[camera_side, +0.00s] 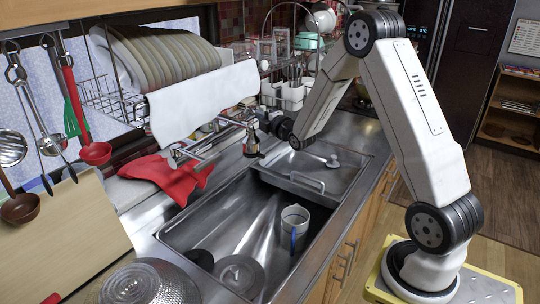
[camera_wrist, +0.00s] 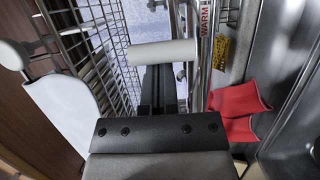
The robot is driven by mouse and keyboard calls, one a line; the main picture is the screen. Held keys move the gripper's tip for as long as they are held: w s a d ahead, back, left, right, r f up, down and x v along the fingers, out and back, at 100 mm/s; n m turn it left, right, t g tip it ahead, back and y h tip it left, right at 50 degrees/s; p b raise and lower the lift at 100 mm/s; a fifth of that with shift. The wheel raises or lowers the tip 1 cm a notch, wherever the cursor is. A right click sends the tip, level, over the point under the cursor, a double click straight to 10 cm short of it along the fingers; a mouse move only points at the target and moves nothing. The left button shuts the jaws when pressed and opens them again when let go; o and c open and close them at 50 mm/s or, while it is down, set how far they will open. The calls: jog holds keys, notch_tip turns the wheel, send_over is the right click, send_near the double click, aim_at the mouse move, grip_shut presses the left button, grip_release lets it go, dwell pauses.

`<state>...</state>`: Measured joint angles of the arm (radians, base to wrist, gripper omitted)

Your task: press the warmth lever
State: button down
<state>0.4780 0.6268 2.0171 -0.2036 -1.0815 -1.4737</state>
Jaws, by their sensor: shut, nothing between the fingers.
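My gripper (camera_wrist: 157,85) shows in the wrist view as dark fingers close together and empty, pointing up the picture. In the side view the dark end of my arm (camera_side: 281,127) is low beside the metal tap (camera_side: 252,143); its fingertips are too small to make out. A red WARM label (camera_wrist: 204,20) is on upright metalwork right of the fingers. A pale horizontal cylinder (camera_wrist: 163,52) lies just beyond the fingertips; I cannot tell whether it is the warmth lever or whether they touch it.
A wire dish rack (camera_side: 102,98) with plates stands at the back, a white cloth (camera_side: 203,98) over it. A red cloth (camera_side: 167,177) lies by the sink; it also shows in the wrist view (camera_wrist: 237,103). A mug (camera_side: 294,222) stands in the sink (camera_side: 190,235).

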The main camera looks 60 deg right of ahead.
jog(key=shift+s+d+n+y, duration=0.2)
jog(key=shift+d+n+y, duration=0.1)
jog(key=shift+y, duration=0.1)
jog(key=s+d+n+y, duration=0.1)
jog(key=d+n+y, duration=0.6)
jog(key=y, duration=0.5)
jog(key=shift+d+n+g, duration=0.4)
jog(key=shift+d, duration=1.15)
jog(key=shift+s+d, duration=0.1)
jog(key=d+v, duration=0.1)
jog(key=v, duration=0.8)
jog(key=shift+w+d, duration=0.25)
jog(key=shift+d, duration=0.2)
